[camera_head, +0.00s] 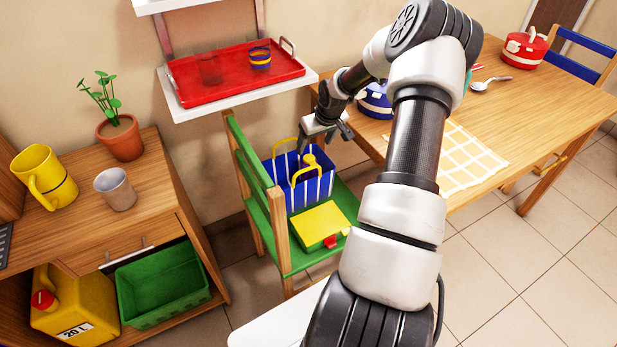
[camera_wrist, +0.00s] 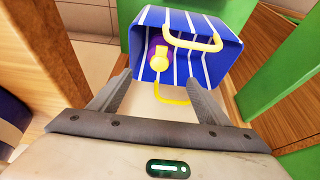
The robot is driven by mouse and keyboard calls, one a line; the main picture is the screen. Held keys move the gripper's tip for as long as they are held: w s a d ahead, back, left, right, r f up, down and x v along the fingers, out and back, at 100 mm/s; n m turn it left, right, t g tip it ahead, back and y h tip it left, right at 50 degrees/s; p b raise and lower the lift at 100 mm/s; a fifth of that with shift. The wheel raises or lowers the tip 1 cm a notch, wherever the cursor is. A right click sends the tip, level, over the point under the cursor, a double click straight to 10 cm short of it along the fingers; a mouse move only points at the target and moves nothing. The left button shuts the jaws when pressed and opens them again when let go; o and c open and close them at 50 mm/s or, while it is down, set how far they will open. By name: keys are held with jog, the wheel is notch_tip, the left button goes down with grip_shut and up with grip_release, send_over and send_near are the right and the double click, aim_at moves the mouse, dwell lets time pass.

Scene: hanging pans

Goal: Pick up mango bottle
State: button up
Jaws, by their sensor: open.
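A yellow-topped bottle (camera_wrist: 160,58), likely the mango bottle, stands inside a blue and white striped basket (camera_wrist: 205,62) with yellow handles. Some purple shows around the bottle; its lower part is hidden. In the head view the bottle's yellow top (camera_head: 309,160) shows inside the basket (camera_head: 318,188), which sits on the green chair seat. My gripper (camera_wrist: 160,90) is open and empty, its fingers spread and pointing toward the basket. In the head view my gripper (camera_head: 325,133) hangs above the basket, apart from the bottle.
The green chair's back (camera_head: 252,160) rises left of the basket. A yellow-lidded green box (camera_head: 318,224) lies in front of it on the seat. The wooden table (camera_head: 540,105) is at right. A shelf with a red tray (camera_head: 225,85) is behind.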

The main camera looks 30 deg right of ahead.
aim_at(309, 158)
jog(key=b+x, duration=0.3)
jog(key=x, duration=0.8)
jog(key=shift+d+f, duration=0.1)
jog(key=shift+f, duration=0.1)
jog(key=c, duration=1.5)
jog(key=shift+r, duration=0.1)
